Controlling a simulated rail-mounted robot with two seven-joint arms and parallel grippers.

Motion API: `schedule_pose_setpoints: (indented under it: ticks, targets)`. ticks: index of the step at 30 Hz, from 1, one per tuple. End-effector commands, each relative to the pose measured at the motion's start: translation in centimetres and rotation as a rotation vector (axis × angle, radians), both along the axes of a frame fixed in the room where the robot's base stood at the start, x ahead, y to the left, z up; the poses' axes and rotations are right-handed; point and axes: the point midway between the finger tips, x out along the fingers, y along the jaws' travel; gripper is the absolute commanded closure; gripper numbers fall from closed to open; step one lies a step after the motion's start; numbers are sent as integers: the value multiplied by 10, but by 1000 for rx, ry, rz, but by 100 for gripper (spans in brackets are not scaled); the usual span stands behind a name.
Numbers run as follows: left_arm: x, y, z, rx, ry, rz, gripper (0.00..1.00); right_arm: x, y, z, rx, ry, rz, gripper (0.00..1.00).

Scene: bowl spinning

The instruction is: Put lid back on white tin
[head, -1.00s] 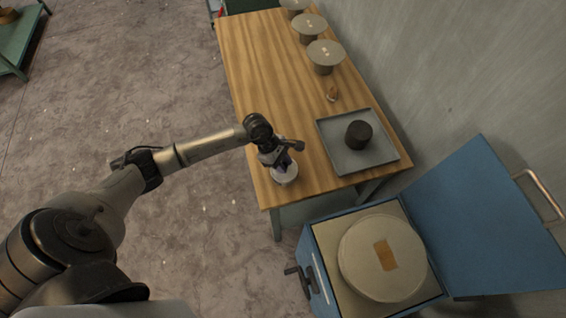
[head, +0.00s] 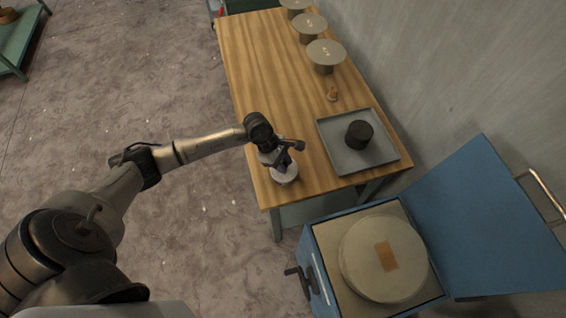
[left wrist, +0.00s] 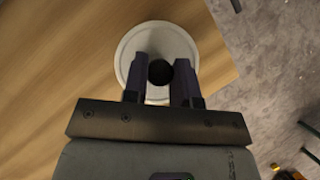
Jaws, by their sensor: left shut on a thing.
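The white tin's lid (left wrist: 178,38) is a pale round disc with a dark knob (left wrist: 160,72), seen from above in the left wrist view. In the head view the white round top (head: 286,176) shows near the table's front left corner. My left gripper (left wrist: 160,84) is shut on the knob, with one finger on each side. In the head view the gripper (head: 284,164) hides part of the white top. The tin's body under the lid is hidden, so I cannot tell whether the lid rests on it. My right gripper is not in view.
A grey tray (head: 340,160) holding a dark round lump (head: 359,134) lies to the right on the wooden table (head: 262,70). A blue box (head: 322,250) with a round disc stands at the front right.

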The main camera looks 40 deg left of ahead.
Motion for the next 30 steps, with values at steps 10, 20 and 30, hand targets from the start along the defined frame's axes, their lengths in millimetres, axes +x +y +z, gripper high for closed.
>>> schedule_pose_setpoints:
  ticks: [10, 20, 30]
  targets:
    - [0, 0, 0, -1, -1, 0, 97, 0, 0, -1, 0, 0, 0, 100]
    - [0, 0, -1, -1, -1, 0, 97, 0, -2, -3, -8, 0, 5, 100]
    - [0, 0, -3, -1, -1, 1, 97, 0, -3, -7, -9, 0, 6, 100]
